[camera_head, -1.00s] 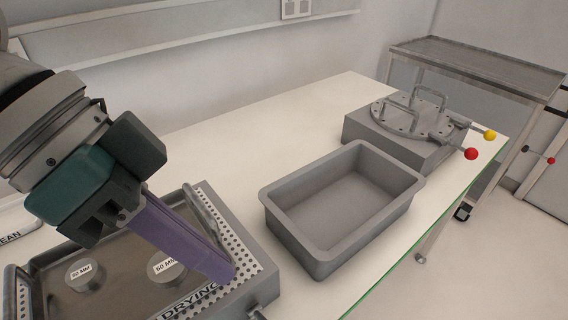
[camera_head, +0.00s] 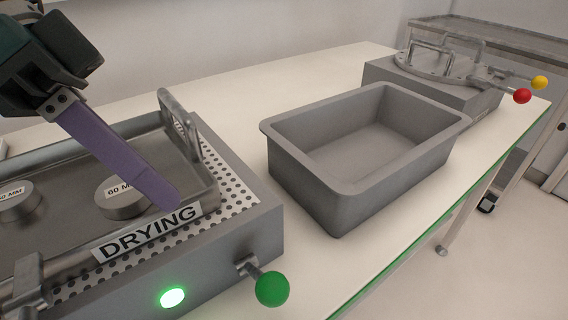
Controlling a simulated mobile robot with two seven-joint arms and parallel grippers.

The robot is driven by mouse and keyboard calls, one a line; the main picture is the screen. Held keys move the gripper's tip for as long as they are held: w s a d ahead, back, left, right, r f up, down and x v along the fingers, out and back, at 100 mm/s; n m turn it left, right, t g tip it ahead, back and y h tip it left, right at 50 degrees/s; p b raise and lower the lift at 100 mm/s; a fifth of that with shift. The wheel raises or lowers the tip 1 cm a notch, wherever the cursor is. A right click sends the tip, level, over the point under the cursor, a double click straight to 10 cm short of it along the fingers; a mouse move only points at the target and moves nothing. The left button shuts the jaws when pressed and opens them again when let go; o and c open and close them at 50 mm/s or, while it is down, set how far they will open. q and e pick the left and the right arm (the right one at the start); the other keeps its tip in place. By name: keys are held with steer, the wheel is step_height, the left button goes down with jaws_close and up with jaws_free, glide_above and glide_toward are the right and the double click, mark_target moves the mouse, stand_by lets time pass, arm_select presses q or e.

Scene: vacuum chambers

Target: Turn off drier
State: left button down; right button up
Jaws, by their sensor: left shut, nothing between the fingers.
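The drier (camera_head: 262,232) is a grey box at the lower left with a perforated top and a "DRYING" label (camera_head: 148,232). On its front face a round green light (camera_head: 172,298) glows. To the right of the light, a lever with a green ball knob (camera_head: 272,289) sticks out. A metal tray (camera_head: 70,160) with a raised handle sits on the drier. My left gripper (camera_head: 165,197) is shut and empty, its purple fingers over the tray in the picture, up and left of the green knob. My right gripper is not in view.
The tray holds two round weights, one marked 60 MM (camera_head: 124,203). An empty grey bin (camera_head: 335,197) stands right of the drier. Behind it is a lidded chamber (camera_head: 440,78) with red and yellow knobs. White table (camera_head: 310,75) shows clear at the back.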

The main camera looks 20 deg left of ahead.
mark_target(260, 272)
arm_select(q)
steer(key=b+x, duration=0.1)
steer(key=x, duration=0.9)
steer(key=shift+b, duration=0.35)
